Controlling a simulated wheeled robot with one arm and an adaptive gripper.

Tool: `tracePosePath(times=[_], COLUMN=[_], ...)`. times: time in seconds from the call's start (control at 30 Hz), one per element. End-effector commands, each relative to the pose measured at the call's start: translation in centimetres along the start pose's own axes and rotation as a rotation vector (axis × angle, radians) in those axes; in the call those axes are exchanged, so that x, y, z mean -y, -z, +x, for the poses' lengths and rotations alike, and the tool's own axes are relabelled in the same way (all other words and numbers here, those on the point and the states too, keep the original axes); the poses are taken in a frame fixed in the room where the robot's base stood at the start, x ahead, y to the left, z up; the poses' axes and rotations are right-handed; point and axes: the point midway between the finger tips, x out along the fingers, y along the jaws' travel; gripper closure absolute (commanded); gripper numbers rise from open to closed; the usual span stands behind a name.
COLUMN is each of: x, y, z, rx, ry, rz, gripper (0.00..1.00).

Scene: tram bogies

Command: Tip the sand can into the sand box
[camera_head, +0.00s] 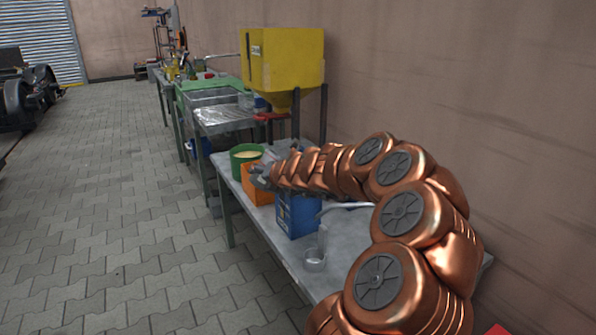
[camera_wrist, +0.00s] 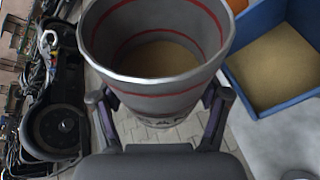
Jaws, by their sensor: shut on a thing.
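A grey sand can (camera_wrist: 155,92) with red rings fills the top middle of the wrist view, and sand shows in its bottom. My gripper (camera_wrist: 161,103) is shut on the can, with one finger on each side of its wall. The blue sand box (camera_wrist: 277,103) stands right of the can in the wrist view, with sand inside.
An orange box (camera_head: 257,193) and a green round tub (camera_head: 242,157) stand behind the blue box. A clear beaker (camera_head: 315,257) stands in front of it, near the table edge. A yellow hopper (camera_head: 282,60) rises farther back by the wall.

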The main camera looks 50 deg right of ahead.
Motion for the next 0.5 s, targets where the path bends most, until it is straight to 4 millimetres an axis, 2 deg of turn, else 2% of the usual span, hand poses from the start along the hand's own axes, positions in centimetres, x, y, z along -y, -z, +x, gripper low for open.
tracePosePath(times=[0.5], x=[0.07], y=[0.2], z=[0.07], rx=[-0.009], ry=[-0.011], rz=[0.029], gripper=[0.63])
